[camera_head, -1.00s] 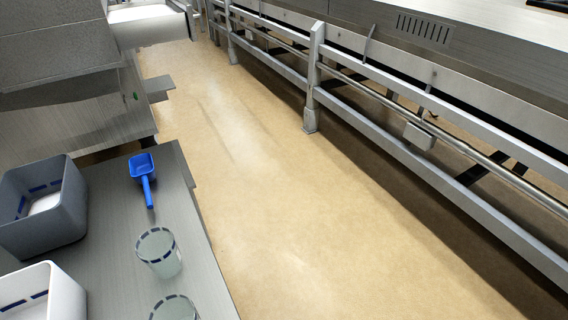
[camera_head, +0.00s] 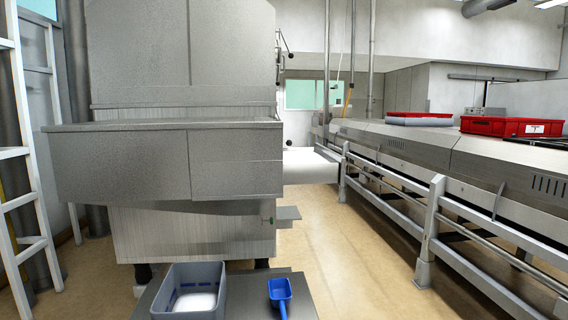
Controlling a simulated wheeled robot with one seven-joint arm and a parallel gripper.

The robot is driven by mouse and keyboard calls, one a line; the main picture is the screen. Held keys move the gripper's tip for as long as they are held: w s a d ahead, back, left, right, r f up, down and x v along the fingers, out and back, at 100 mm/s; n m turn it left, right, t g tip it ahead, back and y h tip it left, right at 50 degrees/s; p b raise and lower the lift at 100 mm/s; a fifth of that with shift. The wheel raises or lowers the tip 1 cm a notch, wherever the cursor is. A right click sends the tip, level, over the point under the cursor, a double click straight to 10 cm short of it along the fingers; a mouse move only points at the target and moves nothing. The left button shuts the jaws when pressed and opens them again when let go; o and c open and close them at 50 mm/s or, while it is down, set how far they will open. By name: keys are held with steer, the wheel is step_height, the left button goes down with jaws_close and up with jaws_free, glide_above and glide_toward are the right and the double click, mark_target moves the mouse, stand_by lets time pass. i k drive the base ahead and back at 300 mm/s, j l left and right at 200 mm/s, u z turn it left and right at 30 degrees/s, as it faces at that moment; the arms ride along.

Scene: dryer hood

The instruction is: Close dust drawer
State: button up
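A large grey metal machine (camera_head: 187,80) stands at the left of the head view. A wide grey box-like front (camera_head: 120,165) juts out from it at mid height. Low on the machine's right side, a small grey drawer-like piece (camera_head: 288,213) sticks out. I cannot tell for sure whether this piece is the dust drawer. My gripper is not in view.
A low metal table (camera_head: 245,290) in front of the machine bears a grey bin (camera_head: 190,305) and a blue scoop (camera_head: 280,292). A white ladder (camera_head: 25,180) stands left. A long metal line (camera_head: 440,165) with red crates (camera_head: 510,126) runs right. The floor aisle (camera_head: 350,270) between is clear.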

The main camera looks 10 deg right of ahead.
mark_target(318, 164)
steer(key=i+l+u, duration=0.15)
steer(key=l, duration=0.2)
steer(key=i+l+u, duration=0.3)
steer(key=l, duration=0.5)
steer(key=i+l+u, duration=0.2)
steer(key=l, duration=0.2)
steer(key=i+l+u, duration=0.15)
steer(key=l, duration=0.25)
